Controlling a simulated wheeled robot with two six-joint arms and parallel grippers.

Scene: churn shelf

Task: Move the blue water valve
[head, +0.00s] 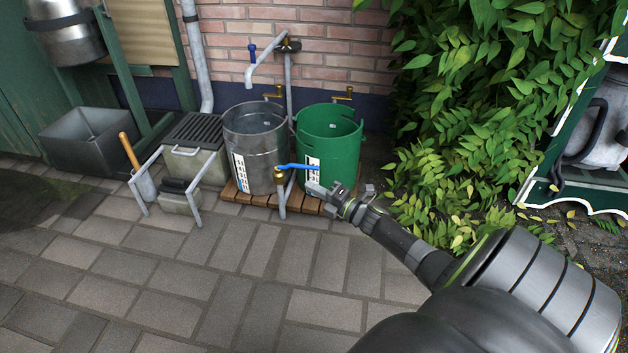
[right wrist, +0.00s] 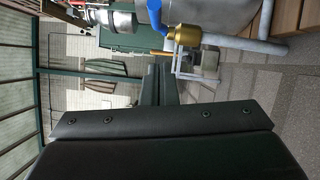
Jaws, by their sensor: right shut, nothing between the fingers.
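The blue valve lever (head: 298,166) sits on a brass valve body (head: 279,177) on a grey pipe stand, in front of the two bins. The lever points right. In the right wrist view the blue lever (right wrist: 154,14) and the brass body (right wrist: 183,33) show at the top, above a dark bolted part that fills the lower middle. My right gripper (head: 318,187) is shut and empty, close to the lever's right end; I cannot tell whether they touch. A second blue handle (head: 252,52) is on the wall tap. My left gripper is not in view.
A steel drum (head: 255,135) and a green bin (head: 330,138) stand on a wooden pallet (head: 243,196) behind the valve. A grated drain box (head: 195,138) and a grey trough (head: 88,140) are left. Ivy (head: 470,110) crowds the right. The paving (head: 250,275) in front is clear.

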